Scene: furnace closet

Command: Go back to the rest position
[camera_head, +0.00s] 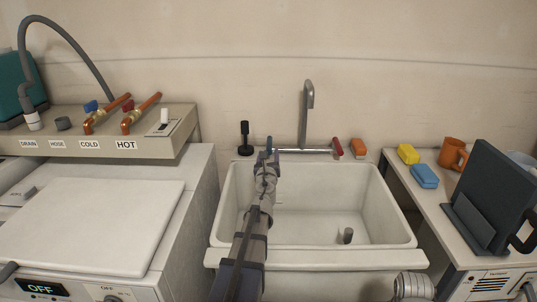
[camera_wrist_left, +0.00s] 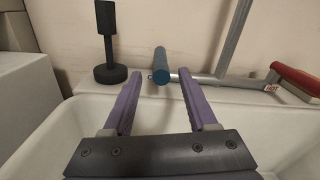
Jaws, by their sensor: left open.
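My left gripper (camera_head: 267,158) reaches over the left part of the white sink (camera_head: 393,215), pointing at the wall. In the left wrist view its two purple fingers (camera_wrist_left: 160,74) are apart, with nothing held between them. My right gripper is out of view.
The faucet (camera_head: 305,112) rises behind the sink, with a red handle (camera_head: 337,147) at right. A black plunger-like object (camera_head: 244,138) stands left of the blue handle. A washer (camera_head: 90,225) is at left.

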